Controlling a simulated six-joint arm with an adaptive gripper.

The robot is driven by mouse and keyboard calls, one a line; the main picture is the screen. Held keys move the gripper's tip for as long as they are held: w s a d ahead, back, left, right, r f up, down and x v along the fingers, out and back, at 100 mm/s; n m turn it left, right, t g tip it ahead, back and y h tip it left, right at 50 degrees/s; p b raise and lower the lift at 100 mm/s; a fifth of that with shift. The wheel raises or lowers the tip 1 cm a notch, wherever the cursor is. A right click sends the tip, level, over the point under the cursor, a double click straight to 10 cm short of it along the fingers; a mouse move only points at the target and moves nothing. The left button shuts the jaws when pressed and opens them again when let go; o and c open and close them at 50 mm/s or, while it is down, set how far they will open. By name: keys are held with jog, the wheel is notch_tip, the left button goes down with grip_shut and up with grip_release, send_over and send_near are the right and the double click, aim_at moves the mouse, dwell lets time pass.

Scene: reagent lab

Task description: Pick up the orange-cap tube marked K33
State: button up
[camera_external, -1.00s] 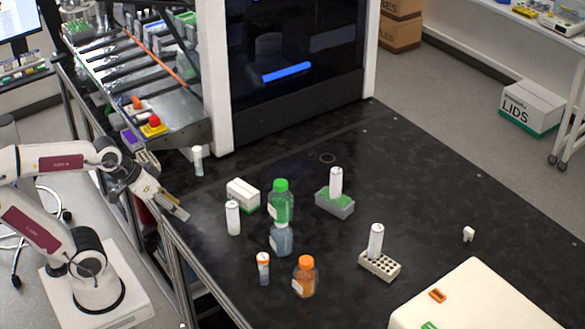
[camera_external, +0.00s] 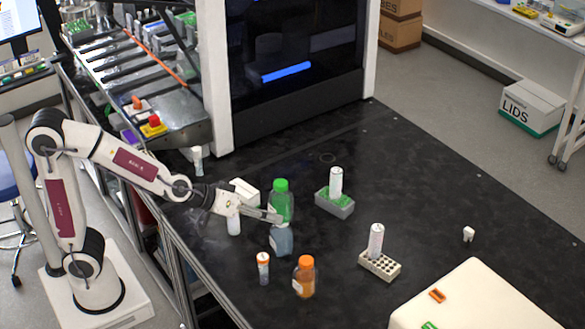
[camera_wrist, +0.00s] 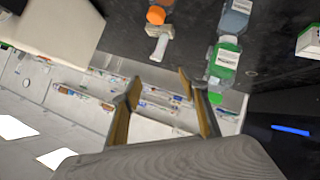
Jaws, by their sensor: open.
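The orange-cap tube (camera_external: 263,270) stands upright near the front edge of the black bench, left of an orange bottle (camera_external: 304,280). Its marking is too small to read. My gripper (camera_external: 276,216) is open and empty, behind and above the tube. Its fingers point right and overlap the green-cap bottle (camera_external: 281,196) and blue bottle (camera_external: 281,240) in the picture; I cannot tell if they touch. In the wrist view, my open fingers (camera_wrist: 159,80) show below an orange item (camera_wrist: 156,15) with a pale part; I cannot tell which orange object this is.
A white-labelled tube (camera_external: 234,225) and white box (camera_external: 244,190) stand close to my gripper. A green-topped rack (camera_external: 340,207) and a beige rack (camera_external: 374,268), each with a white tube, stand to the right. Bench between the orange bottle and beige rack is clear.

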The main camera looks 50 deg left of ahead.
jog(key=w+d+f+n+t+y, duration=0.1)
jog(key=w+d+f+n+y, duration=0.15)
jog(key=w+f, duration=0.2)
jog(key=n+t+y, duration=0.1)
jog(key=t+y, duration=0.2)
jog(key=y, duration=0.8)
send_near(260, 261)
jog(key=shift+x, duration=1.9)
jog(key=shift+a+f, duration=0.2)
jog(key=shift+a, duration=0.05)
jog(key=shift+x, duration=1.2)
jog(key=shift+w, duration=0.15)
jog(key=shift+x, duration=2.5)
jog(key=shift+w+d+r, duration=0.1)
jog(key=shift+d+r, duration=0.05)
jog(key=shift+d, duration=0.05)
